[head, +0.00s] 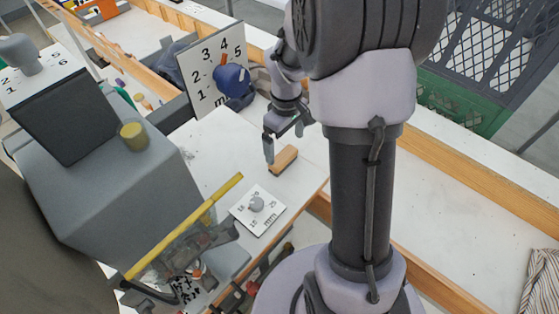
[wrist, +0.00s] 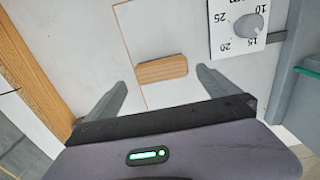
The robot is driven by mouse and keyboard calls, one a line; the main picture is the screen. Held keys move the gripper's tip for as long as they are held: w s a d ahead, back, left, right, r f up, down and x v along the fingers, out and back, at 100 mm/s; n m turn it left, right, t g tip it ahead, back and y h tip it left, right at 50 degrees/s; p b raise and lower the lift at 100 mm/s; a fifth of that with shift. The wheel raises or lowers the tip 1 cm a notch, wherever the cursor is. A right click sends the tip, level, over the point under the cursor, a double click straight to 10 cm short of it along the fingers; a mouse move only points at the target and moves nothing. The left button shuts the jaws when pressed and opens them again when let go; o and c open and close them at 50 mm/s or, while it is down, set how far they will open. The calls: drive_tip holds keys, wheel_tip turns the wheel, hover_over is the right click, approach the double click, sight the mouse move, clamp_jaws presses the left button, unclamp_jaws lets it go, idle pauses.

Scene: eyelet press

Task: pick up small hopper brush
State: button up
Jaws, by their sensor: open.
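The small hopper brush (head: 284,160) shows as a wooden block with a dark edge, lying on the white tabletop beside a dial plate. In the wrist view the brush (wrist: 162,69) lies crosswise, just beyond the fingertips and roughly centred between them. Its bristles are not clearly seen. My gripper (head: 284,146) is open and empty, pointing down close over the brush. In the wrist view the fingers of my gripper (wrist: 162,82) stand apart on either side, with a gap to each end of the brush. I cannot tell the exact height between them.
The dial plate (head: 258,210) with a grey knob lies near the brush. A yellow bar (head: 185,226) and a grey machine housing (head: 100,190) stand to the left. An upright numbered board (head: 210,65) with a blue knob stands behind. Wooden edging (head: 470,175) borders the bench.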

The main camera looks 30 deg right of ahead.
sight(283, 156)
drive_tip(key=f+b, duration=0.1)
drive_tip(key=f, duration=0.2)
drive_tip(key=f+b, duration=0.2)
drive_tip(key=f, duration=0.1)
drive_tip(key=shift+w+a+f, duration=0.15)
drive_tip(key=shift+w+f, duration=0.05)
drive_tip(key=shift+f, duration=0.05)
drive_tip(key=shift+r, duration=0.1)
drive_tip(key=shift+c, duration=0.9)
drive_tip(key=c, duration=1.1)
drive_tip(key=shift+s+a+r+p, duration=0.1)
drive_tip(key=shift+s+r+p, duration=0.2)
drive_tip(key=shift+r+p, duration=0.55)
drive_tip(key=shift+s+a+r+p, duration=0.1)
drive_tip(key=shift+s+r+p, duration=0.25)
drive_tip(key=shift+r, duration=0.75)
drive_tip(key=s+a, duration=0.1)
drive_tip(key=s, duration=0.3)
drive_tip(key=s+a+p, duration=0.1)
drive_tip(key=s, duration=0.4)
drive_tip(key=s+a+r+p, duration=0.1)
drive_tip(key=s+a, duration=0.1)
drive_tip(key=s, duration=0.3)
drive_tip(key=shift+s, duration=0.1)
